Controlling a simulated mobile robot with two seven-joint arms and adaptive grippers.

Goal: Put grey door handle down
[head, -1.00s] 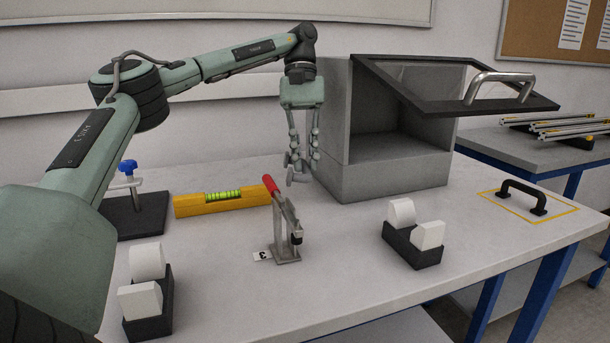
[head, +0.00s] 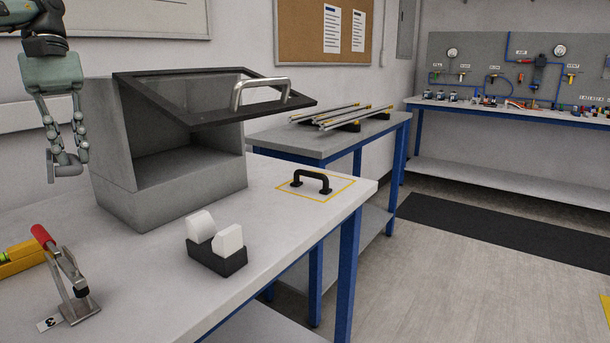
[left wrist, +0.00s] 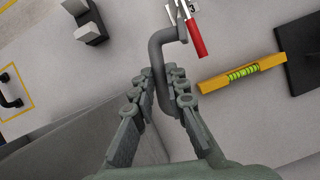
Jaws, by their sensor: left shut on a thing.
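My left gripper (head: 66,152) is at the far left of the head view, above the table and left of the grey box. It is shut on the grey door handle (left wrist: 158,48), a bent bar that sticks out beyond the fingers in the left wrist view. In the head view, the handle shows only as a small grey piece at the fingertips (head: 66,178). The fingers hide part of it. My right gripper is in neither view.
The grey box (head: 170,200) has a raised glazed lid with a metal handle (head: 262,90). A black handle (head: 311,180) stands inside a yellow outline on the table. Clear tabletop surrounds the outline.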

